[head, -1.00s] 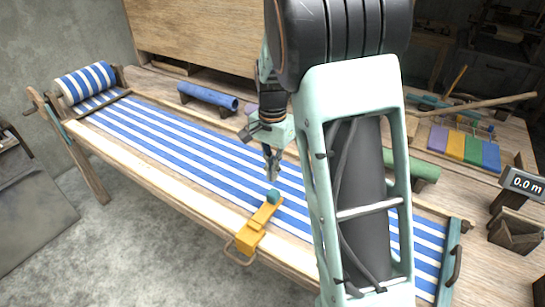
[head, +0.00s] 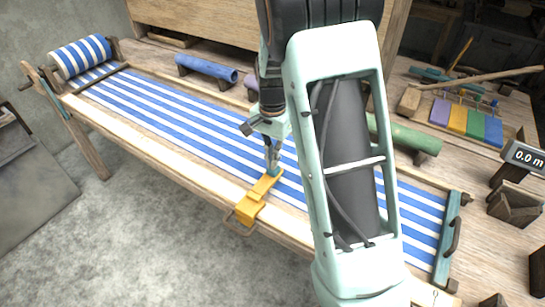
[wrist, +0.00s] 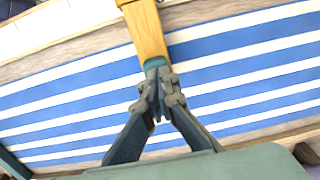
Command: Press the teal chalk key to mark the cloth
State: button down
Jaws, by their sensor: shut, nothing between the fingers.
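The teal chalk key (head: 275,171) is at the cloth end of a yellow marking arm (head: 248,207) clamped on the near edge of the loom. The arm reaches over the blue-and-white striped cloth (head: 180,118). My gripper (head: 272,160) is shut and empty, pointing down right at the key, and hides part of it. In the wrist view the closed fingertips (wrist: 157,82) overlap the teal key (wrist: 155,63), at the end of the yellow arm (wrist: 146,28). I cannot tell whether the key is pressed down. No chalk mark shows on the cloth.
A blue roll (head: 207,69) and a green roll (head: 408,136) lie behind the cloth. A cloth roll (head: 80,57) is at the far left. A display (head: 524,156) reading 0.0 m stands at the right. A teal bar with a handle (head: 447,240) crosses the cloth's right end.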

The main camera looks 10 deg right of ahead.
jog(key=shift+f, duration=0.25)
jog(key=shift+r+p, duration=0.3)
jog(key=shift+p, duration=0.1)
notch_tip(320, 180, up, 13)
jog(key=p, duration=0.2)
jog(key=shift+r, duration=0.2)
dwell(0.5)
